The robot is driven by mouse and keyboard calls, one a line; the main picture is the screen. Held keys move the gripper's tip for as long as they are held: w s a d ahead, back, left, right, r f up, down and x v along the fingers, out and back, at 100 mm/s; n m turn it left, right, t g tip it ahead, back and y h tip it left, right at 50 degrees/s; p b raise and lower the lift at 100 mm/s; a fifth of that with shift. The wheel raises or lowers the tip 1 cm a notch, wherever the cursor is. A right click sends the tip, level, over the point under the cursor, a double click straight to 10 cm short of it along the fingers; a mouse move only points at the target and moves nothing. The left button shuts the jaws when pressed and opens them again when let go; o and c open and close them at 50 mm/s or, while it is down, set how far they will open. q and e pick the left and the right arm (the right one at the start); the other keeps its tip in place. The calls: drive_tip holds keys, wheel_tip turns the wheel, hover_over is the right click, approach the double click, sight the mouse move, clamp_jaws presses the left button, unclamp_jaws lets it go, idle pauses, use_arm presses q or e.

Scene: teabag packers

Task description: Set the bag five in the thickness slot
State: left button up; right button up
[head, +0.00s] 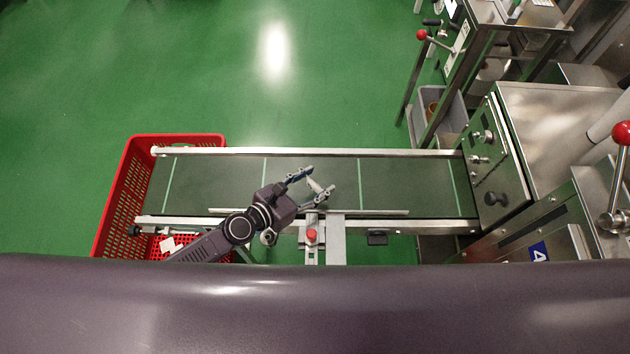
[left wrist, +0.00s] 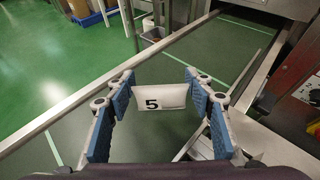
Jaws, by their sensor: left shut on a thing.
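Bag five (left wrist: 160,97) is a small white packet with a black 5 on its face. My left gripper (head: 321,183) is shut on it, and it shows as a pale piece between the fingers (head: 314,185) in the head view. The blue-padded fingers of my left gripper (left wrist: 160,85) stand on either side of the bag in the left wrist view. They hold it over the dark green conveyor belt (head: 220,180). A metal fixture with a red knob (head: 311,236) sits at the belt's near rail, just below the gripper; I cannot tell whether it has the thickness slot. My right gripper is not in view.
A red crate (head: 122,190) stands at the belt's left end, with a white piece (head: 168,244) in it. Metal rails (head: 400,153) run along the belt. A steel machine (head: 550,120) stands at the right end. The belt on both sides of the gripper is clear.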

sight(314, 182)
use_arm(q)
wheel_tip(314, 182, up, 18)
drive_tip(key=p, duration=1.5)
drive_tip(key=shift+a, duration=0.1)
drive_tip(key=a+r+b, duration=1)
drive_tip(key=a+r, duration=0.2)
drive_tip(key=a, duration=0.4)
drive_tip(key=s+a+r+m+g+h+b, duration=0.1)
drive_tip(key=s+a+r+m+b, duration=0.1)
drive_tip(key=s+r, duration=0.2)
drive_tip(key=shift+s+a+r+g+h, duration=0.2)
drive_tip(key=shift+s+r+g+h, duration=0.15)
drive_tip(key=shift+s, duration=0.9)
drive_tip(key=shift+w, duration=0.1)
drive_tip(key=shift+f, duration=0.1)
